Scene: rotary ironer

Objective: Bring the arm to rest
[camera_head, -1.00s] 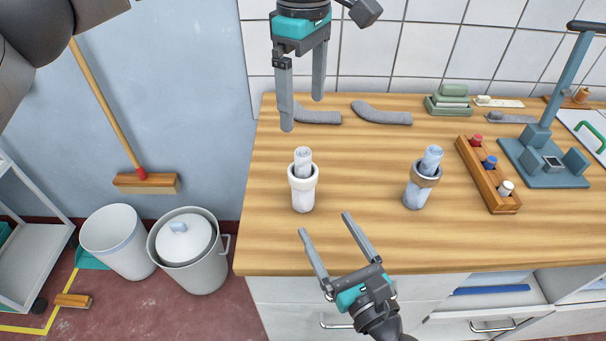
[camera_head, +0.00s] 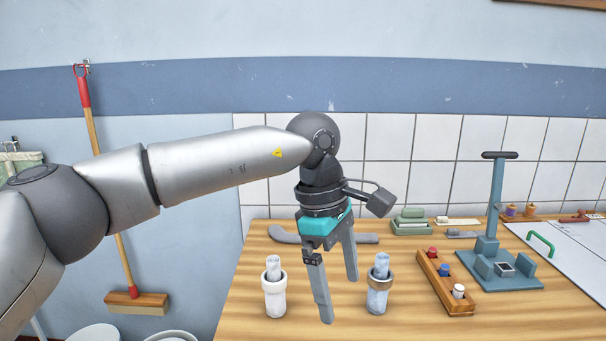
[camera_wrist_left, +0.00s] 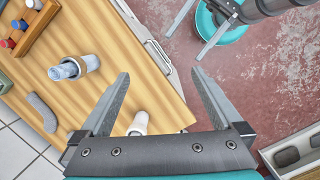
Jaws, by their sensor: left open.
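My left gripper (camera_head: 340,297) hangs fingers-down above the wooden worktop in the head view, its jaws open and empty. The left arm reaches in from the left, its wrist bent downward. My right gripper (camera_wrist_left: 184,45) shows at the top of that view, fingers apart and empty, over the floor side. It is out of the head view.
The worktop (camera_head: 240,322) also holds a wooden rack of colored spools (camera_head: 443,285), a blue-grey stand (camera_head: 490,255), green boxes (camera_head: 410,220) and grey curved pieces (camera_head: 285,236). A broom (camera_head: 138,302) leans at the left wall. Bins stand below at left.

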